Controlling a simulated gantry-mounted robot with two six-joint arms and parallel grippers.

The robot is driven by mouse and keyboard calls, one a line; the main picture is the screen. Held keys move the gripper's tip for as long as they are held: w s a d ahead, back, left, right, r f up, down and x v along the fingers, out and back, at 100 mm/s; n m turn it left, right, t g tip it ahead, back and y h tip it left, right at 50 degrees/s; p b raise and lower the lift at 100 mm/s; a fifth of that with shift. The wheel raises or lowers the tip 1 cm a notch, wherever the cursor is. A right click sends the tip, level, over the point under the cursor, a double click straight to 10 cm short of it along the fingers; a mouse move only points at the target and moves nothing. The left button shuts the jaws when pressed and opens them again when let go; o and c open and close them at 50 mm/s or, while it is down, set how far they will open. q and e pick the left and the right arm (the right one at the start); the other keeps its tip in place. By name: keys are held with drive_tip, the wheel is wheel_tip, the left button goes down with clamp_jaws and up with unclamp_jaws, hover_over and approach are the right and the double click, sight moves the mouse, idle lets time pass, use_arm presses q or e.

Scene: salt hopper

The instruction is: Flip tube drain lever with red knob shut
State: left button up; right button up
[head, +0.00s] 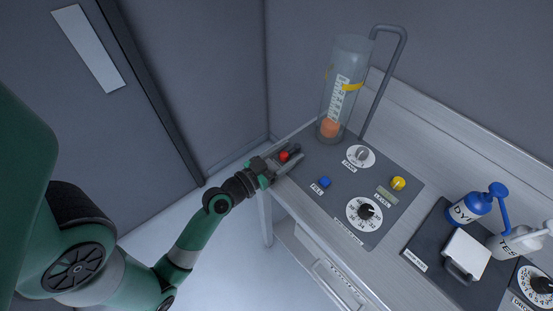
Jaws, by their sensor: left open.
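The red knob (284,156) of the drain lever shows at the left edge of the dark panel. My left gripper (287,158) is open, with its fingers on either side of the red knob. I cannot tell whether the fingers touch it. The lever's arm is hidden by the gripper. The clear tube (343,85) stands upright behind the panel's back left part, with a scale and an orange body (330,128) low inside it. My right gripper is not in view.
The dark panel (340,200) carries a blue button (324,182), a yellow knob (398,183), a grey knob (361,155) and a black dial (366,211). A grey bent pipe (384,80) rises beside the tube. Blue and white bottles (470,207) stand at the right.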

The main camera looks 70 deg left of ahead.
use_arm(q)
drive_tip(key=b+v, duration=0.3)
drive_tip(key=v, duration=0.8)
